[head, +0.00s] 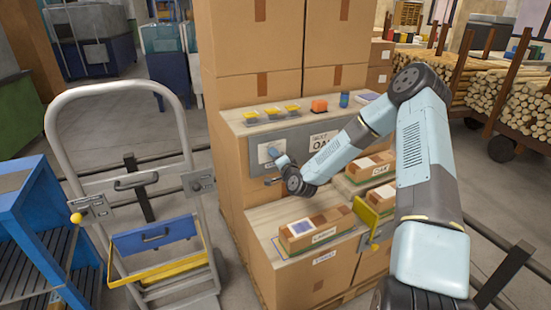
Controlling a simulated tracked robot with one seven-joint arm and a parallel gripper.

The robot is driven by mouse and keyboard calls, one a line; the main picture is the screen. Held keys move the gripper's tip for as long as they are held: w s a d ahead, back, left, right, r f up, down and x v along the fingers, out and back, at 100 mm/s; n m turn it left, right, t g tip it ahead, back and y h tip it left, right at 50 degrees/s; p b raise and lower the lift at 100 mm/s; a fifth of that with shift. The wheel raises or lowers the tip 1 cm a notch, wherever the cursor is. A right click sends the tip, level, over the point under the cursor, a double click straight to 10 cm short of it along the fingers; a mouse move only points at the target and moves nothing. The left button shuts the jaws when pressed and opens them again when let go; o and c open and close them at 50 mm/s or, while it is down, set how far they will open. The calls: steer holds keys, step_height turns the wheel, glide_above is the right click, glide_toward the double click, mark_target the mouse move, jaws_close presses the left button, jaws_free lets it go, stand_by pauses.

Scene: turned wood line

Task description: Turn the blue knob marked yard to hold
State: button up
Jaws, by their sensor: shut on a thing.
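A grey panel (310,137) is set in the front of the upper ledge of a stack of cartons. At its left end is a pale square plate (265,150). My gripper (274,155) reaches this plate from the right and is shut on the blue knob there. The jaws and wrist cover nearly all of the knob, so its pointer and the word it faces cannot be read. A white card reading OAK (321,143) is on the panel to the right of the plate.
Yellow trays (271,112), an orange block (319,105) and a blue cup (344,99) stand on the ledge above the panel. Labelled boxes (315,232) lie on the lower shelf. A hand truck (118,180) and blue rack (42,225) stand left.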

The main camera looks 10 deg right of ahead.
steer(key=shift+d+f+m, duration=0.1)
steer(key=shift+d+m, duration=0.1)
steer(key=shift+m, duration=1.6)
steer(key=o, duration=0.8)
steer(key=shift+o, duration=1.2)
steer(key=shift+a, duration=0.1)
steer(key=v, duration=1.3)
steer(key=shift+s, duration=0.35)
